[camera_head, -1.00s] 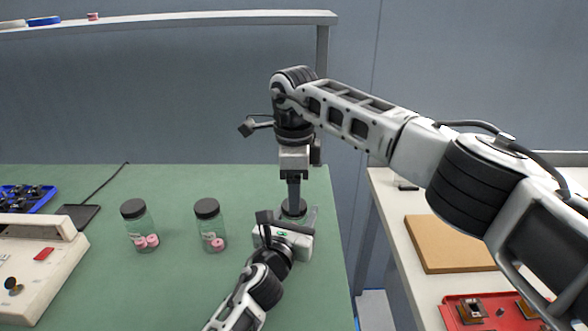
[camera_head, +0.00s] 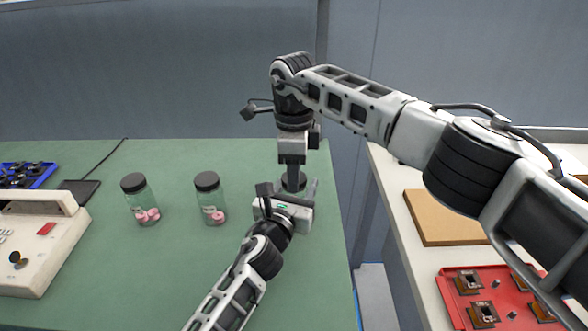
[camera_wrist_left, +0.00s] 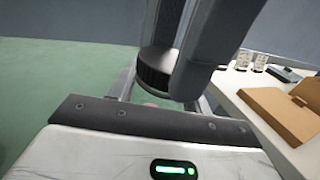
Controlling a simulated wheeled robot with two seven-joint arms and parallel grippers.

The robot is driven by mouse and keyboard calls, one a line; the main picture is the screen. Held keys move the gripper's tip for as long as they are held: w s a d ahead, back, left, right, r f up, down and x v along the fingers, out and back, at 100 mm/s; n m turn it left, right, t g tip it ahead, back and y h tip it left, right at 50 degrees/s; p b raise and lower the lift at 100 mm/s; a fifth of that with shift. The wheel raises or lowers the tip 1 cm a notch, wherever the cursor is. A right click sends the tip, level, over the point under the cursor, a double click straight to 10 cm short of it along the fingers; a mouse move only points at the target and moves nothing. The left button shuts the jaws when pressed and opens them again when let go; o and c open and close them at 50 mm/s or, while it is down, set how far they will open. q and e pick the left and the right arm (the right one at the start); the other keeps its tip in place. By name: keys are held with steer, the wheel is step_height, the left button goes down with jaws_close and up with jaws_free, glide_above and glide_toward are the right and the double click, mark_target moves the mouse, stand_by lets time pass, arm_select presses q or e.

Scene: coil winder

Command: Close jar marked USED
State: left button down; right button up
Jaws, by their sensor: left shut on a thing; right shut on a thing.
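A clear jar with a black lid (camera_head: 294,182) stands at the right part of the green table, mostly hidden by my grippers. My left gripper (camera_head: 297,193) is shut around the jar body from the front. My right gripper (camera_head: 293,176) points straight down from above and is shut on the lid. In the left wrist view the black lid (camera_wrist_left: 155,72) sits between the right gripper's fingers, above the left gripper's fingers (camera_wrist_left: 165,95). Something pinkish shows below the lid. No marking on this jar is readable, and I cannot tell whether the lid is fully seated.
Two more black-lidded jars, a left one (camera_head: 140,200) and a middle one (camera_head: 210,200), hold pink pieces. A beige machine (camera_head: 40,245) stands at the left. A side table on the right bears a brown board (camera_head: 445,217) and a red tray (camera_head: 460,318).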

steer(key=m, duration=0.8)
steer(key=o, duration=1.2)
steer(key=shift+c, duration=0.2)
steer(key=shift+r, duration=0.1)
step_height(320, 180, up, 12)
arm_select(q)
steer(key=c, duration=0.6)
jaws_free()
